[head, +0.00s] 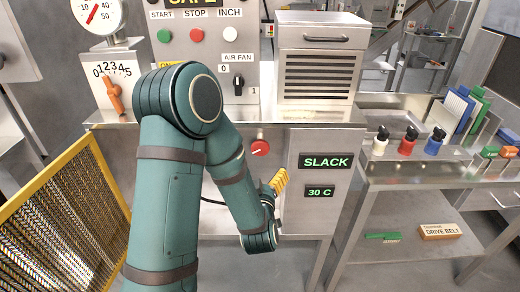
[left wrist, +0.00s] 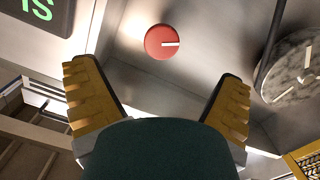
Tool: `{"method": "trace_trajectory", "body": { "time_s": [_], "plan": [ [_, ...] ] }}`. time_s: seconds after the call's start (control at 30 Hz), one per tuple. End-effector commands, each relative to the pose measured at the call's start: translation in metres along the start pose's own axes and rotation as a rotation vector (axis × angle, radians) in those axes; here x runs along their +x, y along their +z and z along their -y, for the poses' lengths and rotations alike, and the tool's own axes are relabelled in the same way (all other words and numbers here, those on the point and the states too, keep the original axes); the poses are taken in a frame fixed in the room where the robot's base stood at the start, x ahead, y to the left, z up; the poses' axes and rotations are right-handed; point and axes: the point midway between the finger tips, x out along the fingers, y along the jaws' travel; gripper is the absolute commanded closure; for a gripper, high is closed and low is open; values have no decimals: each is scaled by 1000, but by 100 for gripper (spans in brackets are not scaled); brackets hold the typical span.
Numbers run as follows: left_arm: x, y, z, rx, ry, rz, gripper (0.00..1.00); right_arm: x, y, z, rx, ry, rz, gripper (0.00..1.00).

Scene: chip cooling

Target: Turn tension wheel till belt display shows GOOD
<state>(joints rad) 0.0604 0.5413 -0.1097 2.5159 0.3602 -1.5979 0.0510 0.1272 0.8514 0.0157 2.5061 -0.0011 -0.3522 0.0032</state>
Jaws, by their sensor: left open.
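A round red knob (head: 260,147) with a white line is on the grey machine front. It also shows at the top of the left wrist view (left wrist: 160,42). A grey mottled disc (left wrist: 295,75) with light marks is at the right of that view; I cannot tell which of these is the tension wheel. The belt display (head: 326,161) reads SLACK in green, partly in the wrist view too (left wrist: 42,8). My left gripper (head: 279,181) is open and empty, its yellow fingers (left wrist: 160,90) apart, just below the knob in the head view. My right gripper is out of view.
Below SLACK, another display (head: 320,191) reads 30 C. A yellow mesh guard (head: 60,215) stands left. A side table (head: 400,177) with small bottles and a lower shelf with a DRIVE BELT box (head: 440,231) stands right. My left arm hides part of the machine front.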

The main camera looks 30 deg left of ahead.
Motion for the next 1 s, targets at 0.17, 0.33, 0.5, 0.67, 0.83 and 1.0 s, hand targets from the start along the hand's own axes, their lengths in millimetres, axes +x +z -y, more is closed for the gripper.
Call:
{"method": "trace_trajectory", "body": {
  "time_s": [0.17,0.33,0.5,0.67,0.83,1.0],
  "plan": [
    [8,-13,3,-4,-13,-58,5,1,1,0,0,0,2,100],
    [33,-15,3,-5,-12,-58,5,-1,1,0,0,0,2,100],
    [67,-16,4,-4,-12,-57,5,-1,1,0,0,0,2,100],
    [98,-17,4,-4,-12,-56,5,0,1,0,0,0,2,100],
    [122,-18,4,-4,-11,-54,5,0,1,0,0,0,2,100],
    [135,-19,4,-3,-11,-54,5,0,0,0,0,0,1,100]
  ]
}}
